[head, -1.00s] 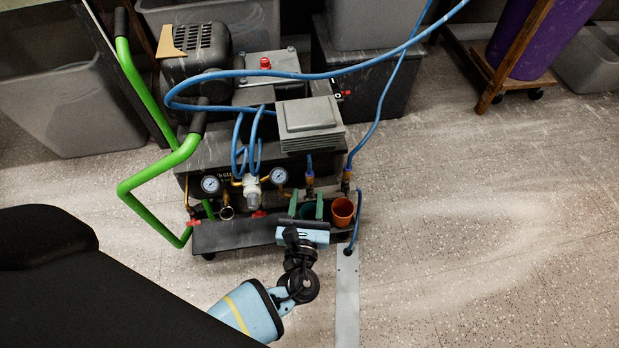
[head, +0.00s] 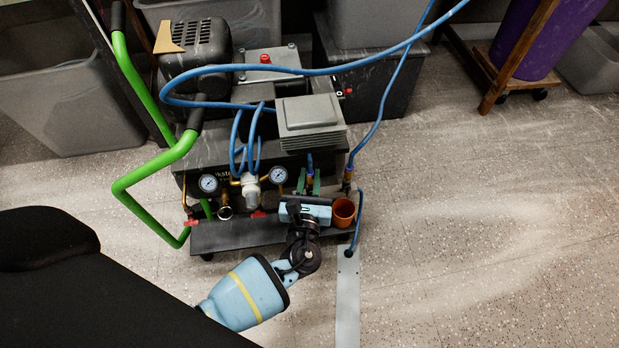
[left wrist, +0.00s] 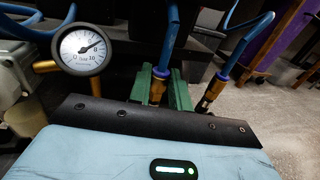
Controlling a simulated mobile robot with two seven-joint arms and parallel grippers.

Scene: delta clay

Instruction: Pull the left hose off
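The left blue hose (head: 309,160) ends in a brass fitting at the compressor's front; in the left wrist view the hose (left wrist: 170,45) rises from its fitting (left wrist: 158,88). My left gripper (head: 309,183) is at this fitting, its green fingers one on each side. In the left wrist view the fingers (left wrist: 160,88) flank the brass closely and appear shut on it. The hose still runs into the fitting. The right blue hose (head: 366,140) stands just to the right on its own brass fitting, also in the left wrist view (left wrist: 240,50). My right gripper is not in view.
The black compressor (head: 225,160) carries gauges (head: 208,183) and a green handle (head: 125,187). Grey bins (head: 75,105) stand behind. Floor to the right is clear.

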